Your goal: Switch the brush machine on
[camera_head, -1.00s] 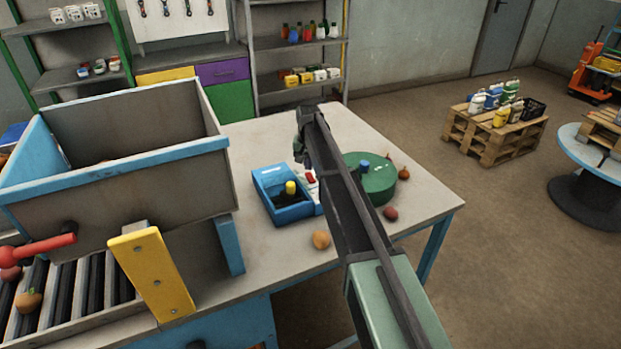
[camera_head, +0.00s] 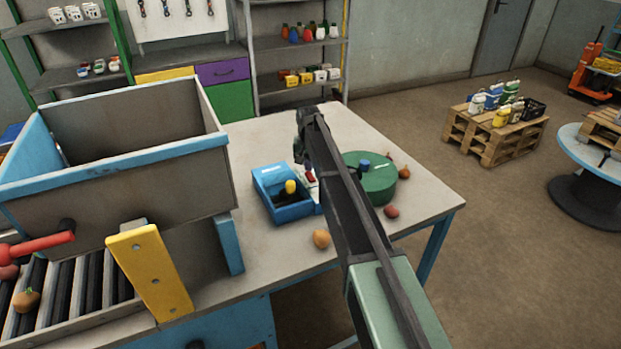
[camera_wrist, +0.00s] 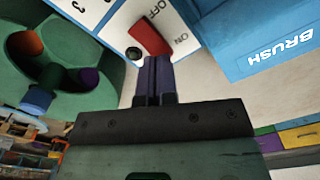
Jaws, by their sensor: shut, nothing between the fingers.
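The brush machine is a blue open-topped box (camera_head: 272,182) on the table, with a yellow-topped part (camera_head: 290,187) inside. Its blue side with the word BRUSH (camera_wrist: 250,45) shows at the right of the wrist view. Beside it is a white panel (camera_wrist: 118,32) marked OFF and ON, carrying a red rocker switch (camera_wrist: 150,36). My gripper (camera_wrist: 155,62) is shut and empty, its fingertips at the rocker's lower end, near the ON side. I cannot tell whether they touch it or which way the rocker is tilted. In the head view my arm partly hides the panel.
A green round machine (camera_head: 378,185) with a blue knob stands close on the right of my arm. Loose onion-like items, one of them orange (camera_head: 321,239), lie on the table. A large grey bin (camera_head: 120,185) and a yellow bracket (camera_head: 152,275) stand at the left.

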